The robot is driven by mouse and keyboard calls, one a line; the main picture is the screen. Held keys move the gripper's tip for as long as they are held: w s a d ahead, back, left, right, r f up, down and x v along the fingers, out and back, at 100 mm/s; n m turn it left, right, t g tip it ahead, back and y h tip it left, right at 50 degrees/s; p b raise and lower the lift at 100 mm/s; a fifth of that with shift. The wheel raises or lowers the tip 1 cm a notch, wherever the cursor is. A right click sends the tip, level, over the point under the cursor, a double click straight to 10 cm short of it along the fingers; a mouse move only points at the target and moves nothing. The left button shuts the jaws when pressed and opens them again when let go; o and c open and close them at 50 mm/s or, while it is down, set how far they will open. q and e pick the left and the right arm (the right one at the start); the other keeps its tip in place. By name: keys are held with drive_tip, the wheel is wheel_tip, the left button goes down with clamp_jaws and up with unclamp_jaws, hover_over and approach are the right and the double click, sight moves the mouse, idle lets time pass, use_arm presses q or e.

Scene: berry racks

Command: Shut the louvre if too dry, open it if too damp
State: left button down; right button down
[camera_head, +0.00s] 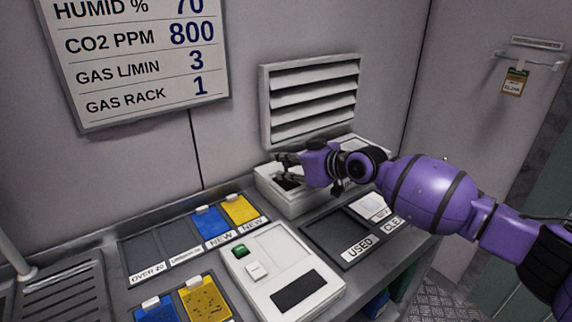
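The louvre (312,103) is a pale framed vent on the back wall. Its slats are tilted with dark gaps between them, so it looks open. The wall board (135,60) reads HUMID % 70, with its top cut off by the frame edge. My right gripper (287,171) comes in from the right, below the louvre, over a pale box (298,206) with a dark recess on top. The gripper's dark fingers are small and overlap the recess, so their opening and any contact cannot be told. My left gripper is not in view.
A pale device (283,270) with a green button and dark display stands in front. Blue (211,226) and yellow (240,210) pads lie in the tray labelled NEW. The tray labelled USED (335,232) is right of centre. A tag (514,82) hangs at upper right.

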idle(0.4)
drive_tip(key=shift+w+a+r+g+h+p, duration=0.2)
drive_tip(key=shift+w+a+g+h+p, duration=0.1)
drive_tip(key=shift+g+p, duration=0.25)
drive_tip(key=shift+w+a+g+h+p, duration=0.3)
drive_tip(key=shift+g+h+p, duration=0.4)
drive_tip(key=shift+p, duration=0.15)
drive_tip(key=shift+w+a+f+g+h+p, duration=0.15)
drive_tip(key=shift+w+g+h+p, duration=0.15)
drive_tip(key=shift+g+p, duration=0.15)
drive_tip(key=shift+w+a+f+m+g+h+p, duration=0.1)
drive_tip(key=shift+w+f+m+g+h+p, duration=0.1)
drive_tip(key=shift+f+m+g+h+p, duration=0.25)
drive_tip(key=shift+r, duration=0.1)
